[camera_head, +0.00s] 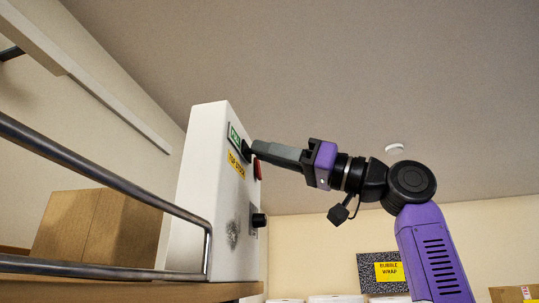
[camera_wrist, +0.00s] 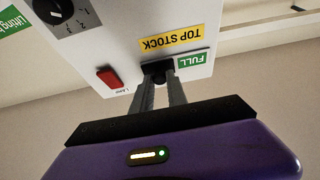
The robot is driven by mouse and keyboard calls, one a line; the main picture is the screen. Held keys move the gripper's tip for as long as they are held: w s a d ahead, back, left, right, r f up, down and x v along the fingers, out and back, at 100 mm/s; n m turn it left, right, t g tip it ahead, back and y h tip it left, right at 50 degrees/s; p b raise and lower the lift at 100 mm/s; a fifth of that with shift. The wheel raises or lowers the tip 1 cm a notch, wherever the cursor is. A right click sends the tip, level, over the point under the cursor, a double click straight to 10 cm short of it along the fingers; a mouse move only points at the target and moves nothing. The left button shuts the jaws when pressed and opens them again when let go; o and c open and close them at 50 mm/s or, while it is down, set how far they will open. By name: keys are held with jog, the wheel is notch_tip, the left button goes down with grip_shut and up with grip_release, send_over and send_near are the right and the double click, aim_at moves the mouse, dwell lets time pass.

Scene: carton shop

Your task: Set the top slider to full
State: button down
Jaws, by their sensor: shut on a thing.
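A white control box (camera_head: 205,185) stands on a shelf in the head view. Its face carries a yellow TOP STOCK label (camera_wrist: 172,39) and a green FULL label (camera_wrist: 193,62), upside down in the wrist view. My gripper (camera_head: 250,148) reaches the box's face from the right, high up by these labels. In the wrist view my gripper (camera_wrist: 160,85) is shut on the black slider knob (camera_wrist: 158,69), which sits beside the FULL label. The fingers hide part of the knob, and the slider's track is mostly hidden.
A red switch (camera_wrist: 111,77) marked LAMP sits close beside the fingers. A black dial (camera_wrist: 53,8) is farther along the face. A metal rail (camera_head: 100,172) and a cardboard carton (camera_head: 95,227) are at left. Open air lies around my arm on the right.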

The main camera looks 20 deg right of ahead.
jog(key=shift+w+d, duration=0.1)
jog(key=shift+d, duration=0.05)
jog(key=c, duration=1.3)
grip_release()
jog(key=shift+w, duration=0.1)
jog(key=b+v, duration=0.3)
jog(key=v, duration=0.5)
jog(key=shift+r, duration=0.15)
